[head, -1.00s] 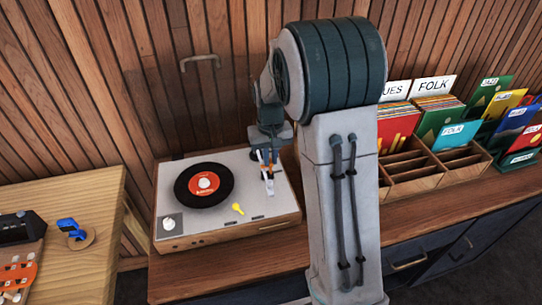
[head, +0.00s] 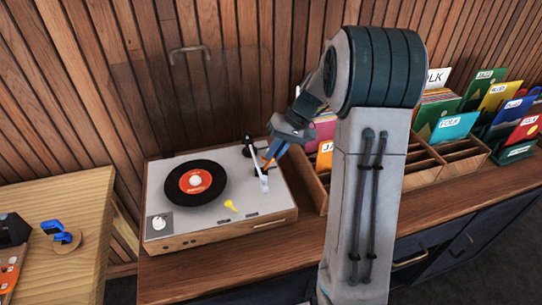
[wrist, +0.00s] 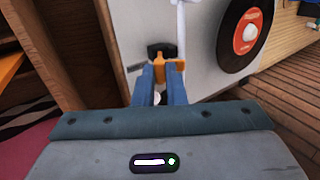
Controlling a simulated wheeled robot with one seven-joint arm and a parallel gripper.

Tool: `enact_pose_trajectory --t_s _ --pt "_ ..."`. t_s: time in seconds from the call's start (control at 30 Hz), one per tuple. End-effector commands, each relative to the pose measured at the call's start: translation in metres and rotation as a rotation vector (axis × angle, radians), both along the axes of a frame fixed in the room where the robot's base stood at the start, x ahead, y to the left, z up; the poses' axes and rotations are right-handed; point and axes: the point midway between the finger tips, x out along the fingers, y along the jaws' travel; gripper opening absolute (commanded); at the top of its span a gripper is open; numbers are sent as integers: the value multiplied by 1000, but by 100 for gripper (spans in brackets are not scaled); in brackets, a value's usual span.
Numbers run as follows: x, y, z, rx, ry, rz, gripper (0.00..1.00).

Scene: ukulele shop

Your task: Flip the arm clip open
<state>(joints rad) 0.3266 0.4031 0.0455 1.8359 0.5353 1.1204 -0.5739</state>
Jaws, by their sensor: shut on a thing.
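The turntable (head: 210,225) sits on the wooden counter, with a black record (head: 180,195) with a red label on it. Its pale tonearm (head: 262,180) lies along the right side of the deck. An orange arm clip (wrist: 171,68) is beside the tonearm, next to a black part, in the wrist view. My gripper (wrist: 165,76) has its blue fingers closed on the clip. In the head view my gripper (head: 270,158) comes in tilted from the upper right. The fingers hide part of the clip.
A clear raised lid with a handle (head: 188,49) stands behind the deck. Wooden record bins (head: 425,172) stand close on the right. A lower wooden table (head: 85,220) is at the left.

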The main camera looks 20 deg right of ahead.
Motion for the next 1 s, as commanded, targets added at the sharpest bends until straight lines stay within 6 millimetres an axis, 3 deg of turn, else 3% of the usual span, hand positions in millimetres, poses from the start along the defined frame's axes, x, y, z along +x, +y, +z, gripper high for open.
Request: enact_pose_trajectory --t_s 0.4,1.0 --pt "1 -13 -11 232 -2 -2 0" --pt "0 -15 -11 280 -1 0 0"
